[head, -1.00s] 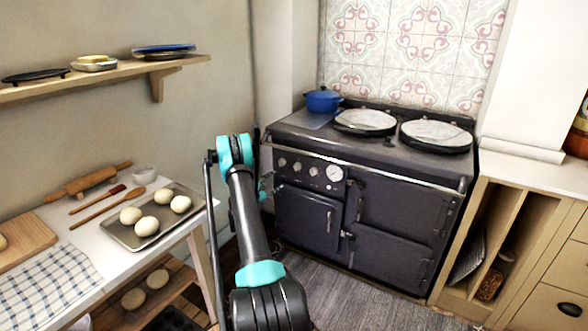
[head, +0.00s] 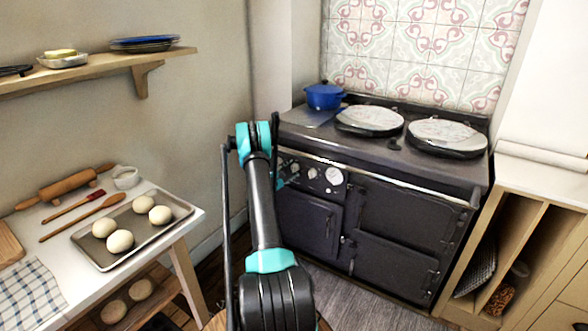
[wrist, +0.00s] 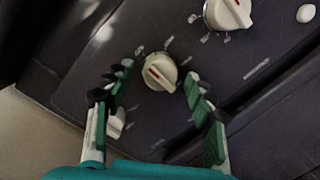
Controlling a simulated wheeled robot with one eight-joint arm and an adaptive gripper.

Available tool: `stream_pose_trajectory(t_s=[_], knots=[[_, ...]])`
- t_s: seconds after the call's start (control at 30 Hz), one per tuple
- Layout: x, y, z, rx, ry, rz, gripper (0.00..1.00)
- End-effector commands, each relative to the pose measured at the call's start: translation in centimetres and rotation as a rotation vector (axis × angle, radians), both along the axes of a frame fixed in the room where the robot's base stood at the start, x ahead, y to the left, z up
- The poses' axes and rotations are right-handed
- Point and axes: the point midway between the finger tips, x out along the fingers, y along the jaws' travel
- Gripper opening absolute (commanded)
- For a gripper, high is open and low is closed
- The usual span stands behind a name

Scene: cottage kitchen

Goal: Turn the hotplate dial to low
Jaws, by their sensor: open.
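A white dial (wrist: 160,72) with a red mark sits on the dark front panel of the range cooker (head: 385,205). In the wrist view it lies just beyond and between the fingertips of my gripper (wrist: 158,80). The gripper is open, its green-padded fingers apart on either side of the dial; contact cannot be told. A second white dial (wrist: 228,12) is at upper right, and another white knob (wrist: 116,124) is partly hidden by the left finger. The dial markings are too small to read. In the head view my arm hides much of the gripper near the panel.
A round gauge (head: 333,176) sits right of the knobs (head: 312,173). A blue pot (head: 324,96) and two round lids (head: 370,120) are on the cooker top. A worktable with a tray (head: 92,257) of dough balls stands at left, a cabinet (head: 545,185) at right.

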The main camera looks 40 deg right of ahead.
Motion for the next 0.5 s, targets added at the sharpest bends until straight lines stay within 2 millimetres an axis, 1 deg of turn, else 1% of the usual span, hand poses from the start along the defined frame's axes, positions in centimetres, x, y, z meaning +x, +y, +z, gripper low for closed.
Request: stream_pose_trajectory(t_s=[0.23,0.5], knots=[[-0.01,-0.01,0.01,0.0,0.0,0.0,0.55],[-0.01,-0.01,0.01,0.0,0.0,0.0,0.22]])
